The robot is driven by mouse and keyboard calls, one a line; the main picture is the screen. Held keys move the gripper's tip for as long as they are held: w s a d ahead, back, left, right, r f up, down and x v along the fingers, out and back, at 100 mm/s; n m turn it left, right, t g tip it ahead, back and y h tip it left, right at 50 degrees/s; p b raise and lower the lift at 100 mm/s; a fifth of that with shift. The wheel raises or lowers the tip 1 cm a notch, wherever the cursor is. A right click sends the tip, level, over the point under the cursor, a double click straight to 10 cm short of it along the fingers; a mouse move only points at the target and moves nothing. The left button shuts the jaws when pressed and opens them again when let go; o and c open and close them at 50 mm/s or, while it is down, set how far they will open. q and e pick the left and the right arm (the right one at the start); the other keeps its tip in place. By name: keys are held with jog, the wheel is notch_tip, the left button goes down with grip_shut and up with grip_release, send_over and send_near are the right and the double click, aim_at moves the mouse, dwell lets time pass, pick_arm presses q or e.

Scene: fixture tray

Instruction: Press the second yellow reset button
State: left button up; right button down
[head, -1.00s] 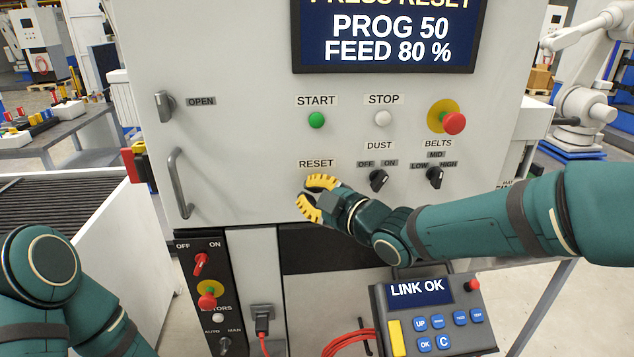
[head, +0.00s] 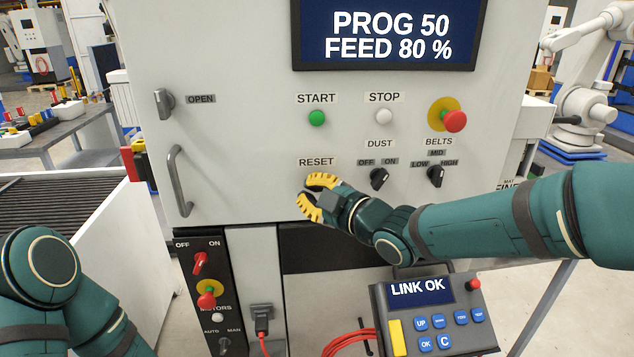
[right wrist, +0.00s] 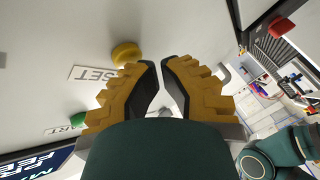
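The yellow reset button (right wrist: 127,53) shows in the right wrist view on the pale machine panel, beside the RESET label (right wrist: 93,74). My right gripper (head: 301,188) is just below the label, close to the panel. In the right wrist view its fingertips (right wrist: 159,62) are nearly together, with nothing held between them. The button is past the tips, to their left; I cannot tell whether they touch it. My left gripper is out of view.
Green START (head: 317,118) and white STOP (head: 383,118) buttons sit above. A red emergency stop (head: 455,121) and two black knobs are to the right. A door handle (head: 180,182) projects at left. A pendant (head: 430,318) reading LINK OK is below my right arm.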

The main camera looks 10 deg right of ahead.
jog(key=shift+s, duration=0.5)
jog(key=s+b, duration=0.2)
jog(key=s, duration=0.3)
jog(key=shift+a+b, duration=0.1)
jog(key=shift+b, duration=0.2)
dwell(0.4)
